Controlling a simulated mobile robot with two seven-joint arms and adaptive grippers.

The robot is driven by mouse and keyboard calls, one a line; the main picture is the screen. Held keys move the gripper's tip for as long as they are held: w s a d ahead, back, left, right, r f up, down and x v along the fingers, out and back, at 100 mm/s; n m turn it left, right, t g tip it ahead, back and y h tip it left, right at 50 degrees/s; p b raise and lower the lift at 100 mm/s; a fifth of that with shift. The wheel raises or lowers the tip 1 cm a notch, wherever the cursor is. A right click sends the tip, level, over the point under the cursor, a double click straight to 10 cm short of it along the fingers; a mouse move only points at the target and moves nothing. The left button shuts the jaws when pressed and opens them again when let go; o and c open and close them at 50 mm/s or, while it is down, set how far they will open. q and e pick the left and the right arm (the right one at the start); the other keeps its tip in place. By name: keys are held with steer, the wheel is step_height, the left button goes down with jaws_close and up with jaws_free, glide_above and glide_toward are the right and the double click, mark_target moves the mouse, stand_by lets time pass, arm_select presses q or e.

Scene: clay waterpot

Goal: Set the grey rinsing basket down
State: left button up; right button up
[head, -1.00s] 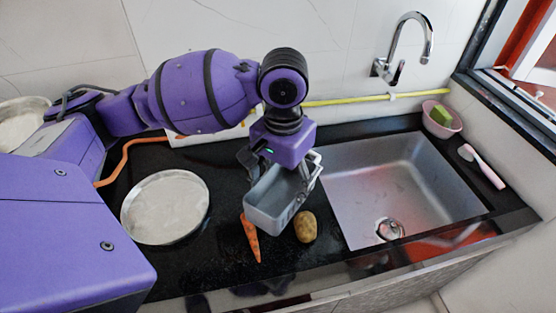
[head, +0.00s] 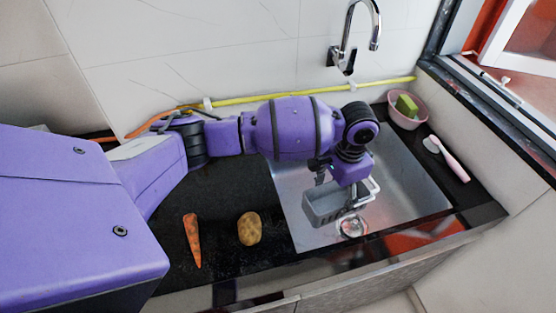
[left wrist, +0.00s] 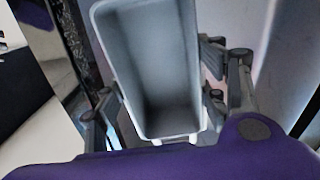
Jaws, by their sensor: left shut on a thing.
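The grey rinsing basket (head: 322,207) is an empty, open-topped rectangular tub. My left gripper (head: 352,195) is shut on it and holds it over the steel sink (head: 415,195), left of and close to the drain (head: 352,226) in the head view. The basket's inside (left wrist: 155,70) fills the middle of the left wrist view, with gripper fingers on both sides. I cannot tell whether its base touches the sink floor. My right gripper is not in view.
A carrot (head: 193,240) and a potato (head: 249,229) lie on the black counter left of the sink. A pink bowl (head: 407,118) with a green and yellow sponge and a pink brush (head: 450,160) are on the right. The faucet (head: 350,45) stands behind the sink.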

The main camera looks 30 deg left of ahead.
mark_target(334, 204)
arm_select(q)
steer(key=shift+m, duration=0.6)
steer(key=f, duration=0.2)
steer(key=f+b, duration=0.1)
steer(key=f, duration=0.2)
steer(key=f+b, duration=0.1)
steer(key=f, duration=0.1)
steer(key=shift+w+f, duration=0.25)
steer(key=shift+w, duration=0.1)
steer(key=f, duration=0.3)
steer(key=f+b, duration=0.1)
steer(key=f, duration=0.3)
steer(key=f+b, duration=0.1)
steer(key=f, duration=0.2)
steer(key=shift+w+f, duration=0.2)
steer(key=shift+w, duration=0.2)
steer(key=shift+f, duration=0.35)
steer(key=shift+w, duration=0.1)
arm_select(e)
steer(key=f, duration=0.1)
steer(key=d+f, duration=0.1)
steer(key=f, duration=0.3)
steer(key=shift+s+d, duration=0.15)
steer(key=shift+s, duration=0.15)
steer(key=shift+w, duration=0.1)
arm_select(q)
steer(key=o, duration=1.3)
steer(key=shift+f, duration=0.1)
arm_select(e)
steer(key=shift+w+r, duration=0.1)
